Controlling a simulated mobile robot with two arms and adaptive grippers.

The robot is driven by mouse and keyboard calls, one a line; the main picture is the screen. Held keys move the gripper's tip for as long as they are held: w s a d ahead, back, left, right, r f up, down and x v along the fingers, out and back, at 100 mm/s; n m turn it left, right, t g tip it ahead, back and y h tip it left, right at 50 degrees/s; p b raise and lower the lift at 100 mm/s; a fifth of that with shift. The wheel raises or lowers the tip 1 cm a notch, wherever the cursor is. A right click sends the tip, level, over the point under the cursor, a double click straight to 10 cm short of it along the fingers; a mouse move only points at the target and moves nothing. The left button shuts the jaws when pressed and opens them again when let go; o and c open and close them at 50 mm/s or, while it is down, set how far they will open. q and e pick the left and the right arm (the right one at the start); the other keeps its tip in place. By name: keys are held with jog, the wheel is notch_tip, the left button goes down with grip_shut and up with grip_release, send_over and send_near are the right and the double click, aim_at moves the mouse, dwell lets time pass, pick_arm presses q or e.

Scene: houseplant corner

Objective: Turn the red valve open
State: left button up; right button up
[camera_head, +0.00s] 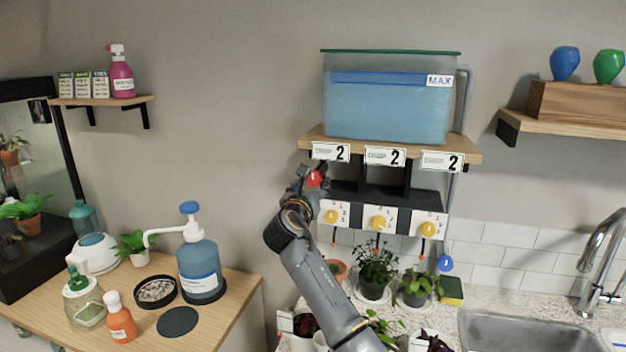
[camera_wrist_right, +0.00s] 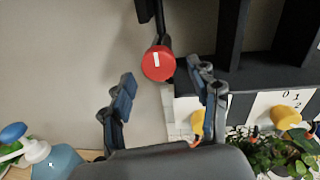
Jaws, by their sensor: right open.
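The red valve (camera_head: 314,179) is a round knob below the left end of the tank shelf. In the wrist view the red valve (camera_wrist_right: 158,64) shows a short, nearly upright white mark on its face. My right gripper (camera_head: 308,181) is up at the valve and partly covers it in the head view. In the wrist view my right gripper (camera_wrist_right: 164,80) is open, with one finger on each side of the knob and gaps visible on both sides. The knob lies around or just beyond the fingertips; its exact depth is unclear. My left gripper is out of view.
A blue water tank (camera_head: 388,108) stands on the wooden shelf (camera_head: 470,154) above. Yellow dials (camera_head: 379,223) sit on white panels to the right, with potted plants (camera_head: 374,270) below. A pump bottle (camera_head: 199,268) stands on the left table. The wall left of the valve is clear.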

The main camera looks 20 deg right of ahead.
jog(key=shift+w+d+r, duration=0.1)
jog(key=shift+w+d, duration=0.15)
jog(key=shift+w, duration=0.2)
jog(key=shift+w+d, duration=0.1)
jog(key=shift+w, duration=0.15)
jog(key=shift+w+d, duration=0.15)
jog(key=shift+w, duration=0.1)
jog(key=shift+w+d, duration=0.15)
jog(key=c, duration=1.2)
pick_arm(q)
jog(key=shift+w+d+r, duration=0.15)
pick_arm(e)
jog(key=shift+o, duration=0.2)
